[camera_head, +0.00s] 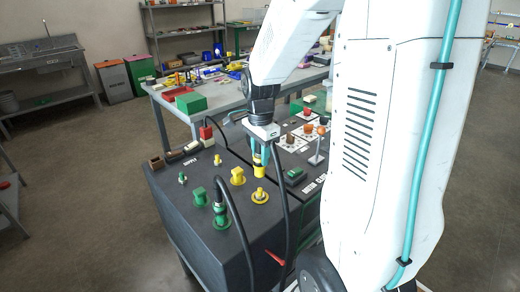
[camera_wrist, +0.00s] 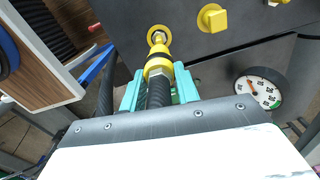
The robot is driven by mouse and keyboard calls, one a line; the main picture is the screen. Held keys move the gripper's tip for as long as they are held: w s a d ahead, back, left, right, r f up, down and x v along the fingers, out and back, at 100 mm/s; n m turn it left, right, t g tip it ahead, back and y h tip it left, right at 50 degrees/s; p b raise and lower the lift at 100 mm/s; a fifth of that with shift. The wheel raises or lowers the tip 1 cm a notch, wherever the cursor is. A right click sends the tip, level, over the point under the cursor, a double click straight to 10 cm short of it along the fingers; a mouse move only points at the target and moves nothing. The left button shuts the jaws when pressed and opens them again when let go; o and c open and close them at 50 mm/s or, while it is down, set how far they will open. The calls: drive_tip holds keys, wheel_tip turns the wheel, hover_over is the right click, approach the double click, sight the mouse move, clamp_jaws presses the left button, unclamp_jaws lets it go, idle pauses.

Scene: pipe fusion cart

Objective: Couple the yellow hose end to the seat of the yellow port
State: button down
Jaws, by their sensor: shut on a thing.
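My gripper (camera_head: 258,158) has teal fingers shut on the yellow hose end (camera_head: 259,170), above the dark cart top. In the wrist view the fingers (camera_wrist: 159,92) grip either side of the black hose, just behind the yellow hose end (camera_wrist: 157,64), which points away from the camera. A round yellow port (camera_head: 260,196) stands on the cart top, nearer the head camera than the hose end and apart from it. In the wrist view the round yellow port (camera_wrist: 157,34) lies straight beyond the hose end's tip; the gap there cannot be judged.
A square yellow cap (camera_head: 238,176) stands beside the port and also shows in the wrist view (camera_wrist: 213,18). A green hose end (camera_head: 221,210) with a black hose stands close by, next to a green cap (camera_head: 200,196). A dial gauge (camera_wrist: 260,90) is at right in the wrist view.

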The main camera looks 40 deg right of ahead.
sight(260, 175)
drive_tip(key=shift+s+f, duration=0.1)
drive_tip(key=shift+f, duration=2.05)
drive_tip(key=shift+f, duration=2.15)
drive_tip(key=c, duration=0.9)
unclamp_jaws()
drive_tip(key=shift+c, duration=0.2)
drive_tip(key=shift+r, duration=0.1)
wheel_tip(260, 175, up, 8)
drive_tip(key=shift+f, duration=0.15)
